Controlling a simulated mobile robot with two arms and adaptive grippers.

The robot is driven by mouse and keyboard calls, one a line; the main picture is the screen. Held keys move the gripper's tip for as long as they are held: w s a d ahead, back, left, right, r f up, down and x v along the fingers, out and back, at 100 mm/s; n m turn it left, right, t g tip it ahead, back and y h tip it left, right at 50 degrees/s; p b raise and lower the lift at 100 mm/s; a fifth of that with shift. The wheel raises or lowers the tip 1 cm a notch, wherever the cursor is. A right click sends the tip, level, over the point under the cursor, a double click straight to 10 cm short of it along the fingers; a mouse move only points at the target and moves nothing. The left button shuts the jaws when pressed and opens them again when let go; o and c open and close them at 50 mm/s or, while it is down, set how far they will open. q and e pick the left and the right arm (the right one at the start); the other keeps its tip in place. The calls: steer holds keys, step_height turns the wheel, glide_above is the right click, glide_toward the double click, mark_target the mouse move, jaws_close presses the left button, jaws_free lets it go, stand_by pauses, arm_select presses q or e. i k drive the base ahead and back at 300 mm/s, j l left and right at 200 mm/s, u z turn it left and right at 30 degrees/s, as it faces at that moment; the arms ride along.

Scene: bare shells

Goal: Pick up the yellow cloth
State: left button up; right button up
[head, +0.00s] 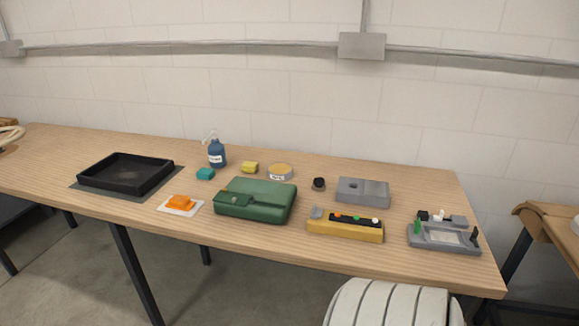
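A small yellow folded item (250,167), which looks like the yellow cloth, lies on the wooden table (60,165) toward the back. It sits between a teal block (205,174) and a round tin with a yellowish top (280,172), apart from both. It is behind the green case (256,200). It is small here, so I cannot tell its material. Neither of my grippers is in view.
A blue pump bottle (217,153) stands behind the teal block. An orange item (181,202) rests on a white sheet near the front edge. A black tray (125,173) is at left; a grey block (363,191), yellow box (346,229) and grey organizer (444,238) are at right.

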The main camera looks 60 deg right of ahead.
mark_target(248, 166)
steer(key=z, duration=1.75)
steer(key=u, duration=3.5)
steer(key=z, duration=3.5)
